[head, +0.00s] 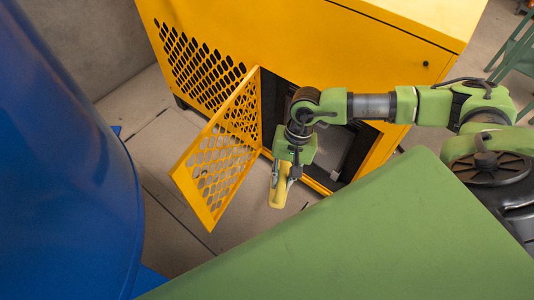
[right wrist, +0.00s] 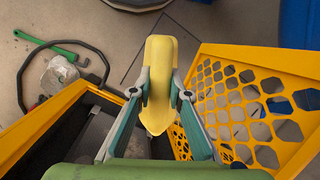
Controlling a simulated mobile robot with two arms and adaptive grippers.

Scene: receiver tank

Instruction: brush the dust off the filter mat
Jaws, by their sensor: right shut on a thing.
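My right gripper (head: 284,176) is shut on a yellow tool, which I take to be the brush (head: 278,195). It hangs in front of the opening of the yellow cabinet (head: 300,45), beside the open door. In the right wrist view the brush (right wrist: 161,60) sits between both fingers (right wrist: 160,92); no bristles can be made out. The filter mat cannot be made out for certain; the opening shows a dark interior with a greyish surface (head: 330,147), partly hidden by my arm. My left gripper is not in view.
The perforated yellow door (head: 205,180) stands swung open left of my gripper. A large blue tank (head: 60,160) stands at the left. In the right wrist view a green tool (right wrist: 50,43), a pale container (right wrist: 58,76) and a dark loop (right wrist: 98,62) lie on the floor.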

